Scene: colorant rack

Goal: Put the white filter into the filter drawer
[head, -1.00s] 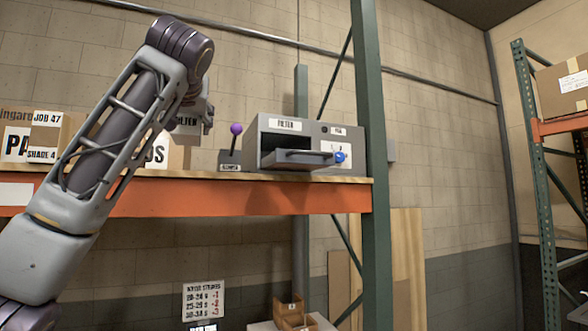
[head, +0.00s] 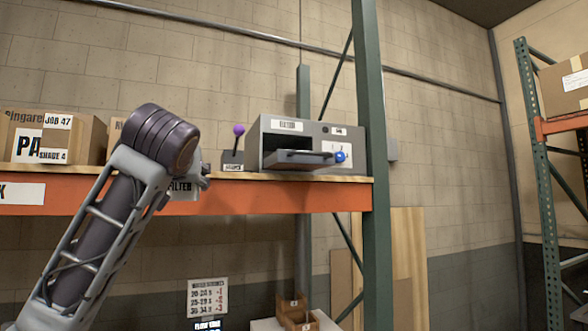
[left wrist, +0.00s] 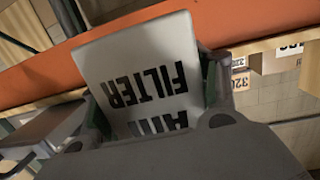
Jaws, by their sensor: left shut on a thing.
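The white filter (left wrist: 140,58), lettered FILTER, fills the middle of the left wrist view between the two fingers. My left gripper (left wrist: 152,100) is shut on it. In the head view my left gripper (head: 196,182) is at the front edge of the orange shelf beam, mostly hidden behind my arm, and a lettered part of the filter (head: 181,188) shows below it. The grey filter unit (head: 352,142) stands on the shelf to the right, apart from the gripper. Its filter drawer (head: 305,158) is pulled out. My right gripper is not in view.
A small box with a purple-knobbed lever (head: 233,158) stands between the gripper and the filter unit. Cardboard boxes (head: 88,132) sit on the shelf at left. The orange beam (head: 285,201) runs under the shelf, and a green post (head: 372,230) rises right of the unit.

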